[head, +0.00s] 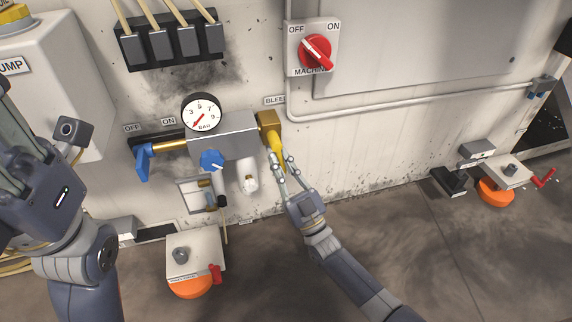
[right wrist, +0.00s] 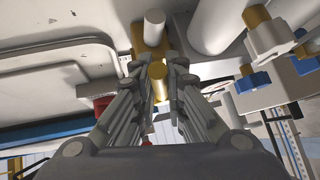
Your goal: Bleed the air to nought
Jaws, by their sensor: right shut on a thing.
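The brass bleed valve (head: 266,119) sits at the right end of the grey air unit (head: 222,135), beside the BLEED label (head: 275,100). Its yellow lever (head: 274,138) points down. My right gripper (head: 279,160) is shut on this lever; in the right wrist view the fingers close around the brass-coloured lever (right wrist: 158,78). The pressure gauge (head: 202,112) has its red needle pointing down-left, at the low end of the scale. The blue supply handle (head: 143,162) hangs on the OFF side.
A blue regulator knob (head: 211,160) is on the air unit's front. A red rotary machine switch (head: 316,50) is above right. A box with an orange base (head: 193,262) stands below, and another (head: 506,177) at the right. The floor at lower right is open.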

